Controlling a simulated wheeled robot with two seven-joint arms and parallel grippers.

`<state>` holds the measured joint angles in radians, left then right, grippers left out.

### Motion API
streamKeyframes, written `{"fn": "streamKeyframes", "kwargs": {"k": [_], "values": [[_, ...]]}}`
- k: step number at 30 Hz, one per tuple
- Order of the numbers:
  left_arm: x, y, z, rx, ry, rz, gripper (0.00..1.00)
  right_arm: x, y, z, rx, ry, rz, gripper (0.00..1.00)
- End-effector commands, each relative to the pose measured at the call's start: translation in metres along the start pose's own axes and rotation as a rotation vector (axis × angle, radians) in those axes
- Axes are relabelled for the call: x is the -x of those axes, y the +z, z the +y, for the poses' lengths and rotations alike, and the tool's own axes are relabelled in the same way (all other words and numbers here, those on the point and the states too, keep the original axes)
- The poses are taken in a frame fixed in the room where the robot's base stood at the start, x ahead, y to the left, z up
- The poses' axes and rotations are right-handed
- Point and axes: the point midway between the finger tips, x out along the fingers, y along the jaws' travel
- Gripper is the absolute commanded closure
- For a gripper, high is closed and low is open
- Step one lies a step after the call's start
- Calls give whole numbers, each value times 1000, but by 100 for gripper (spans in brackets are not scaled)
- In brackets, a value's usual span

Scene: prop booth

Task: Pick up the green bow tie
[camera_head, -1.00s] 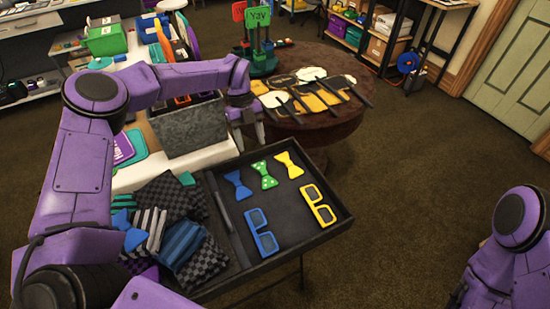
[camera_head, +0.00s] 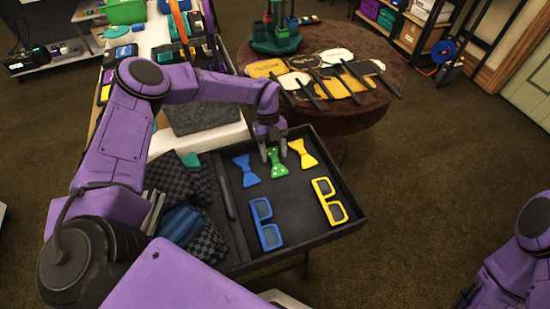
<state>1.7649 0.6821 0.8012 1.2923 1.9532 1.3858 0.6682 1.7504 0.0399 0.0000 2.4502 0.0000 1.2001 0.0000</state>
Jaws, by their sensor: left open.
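The green bow tie (camera_head: 278,165) has light dots and lies in the black tray (camera_head: 330,232), between a blue bow tie (camera_head: 246,170) and a yellow bow tie (camera_head: 302,153). My left gripper (camera_head: 273,154) points down with its fingers apart at the upper end of the green bow tie. One finger shows on each side of it. I cannot tell whether the fingers touch it. My right arm shows at the lower right edge, but its gripper is out of view.
Blue glasses (camera_head: 266,224) and yellow glasses (camera_head: 329,201) lie in the tray's front part. A round table (camera_head: 335,113) with paddle signs stands behind, and a grey bin (camera_head: 195,117) is at the back left.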

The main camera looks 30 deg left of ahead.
Motion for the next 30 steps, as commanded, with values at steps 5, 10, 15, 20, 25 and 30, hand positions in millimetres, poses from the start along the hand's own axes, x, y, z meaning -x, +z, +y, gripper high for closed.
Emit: {"fn": "streamKeyframes", "kwargs": {"k": [5, 10, 15, 20, 25, 30], "values": [[-10, 0, 0, -1, -2, -1, 43, 2, -1, 0, 0, 0, 0, 57], [-10, 0, 0, -1, -1, -1, 56, 1, 0, 0, 0, 0, 0, 57], [-10, 0, 0, -1, -1, -1, 100, 1, 0, 0, 0, 0, 0, 57], [-10, 0, 0, -1, -1, -1, 100, 1, 0, 0, 0, 0, 0, 57], [-3, -2, -1, -1, -3, -2, 100, 0, 0, 0, 0, 0, 0, 57], [31, -16, -1, -3, -6, -3, 100, -7, 3, -1, 0, 0, 0, 57]]}}
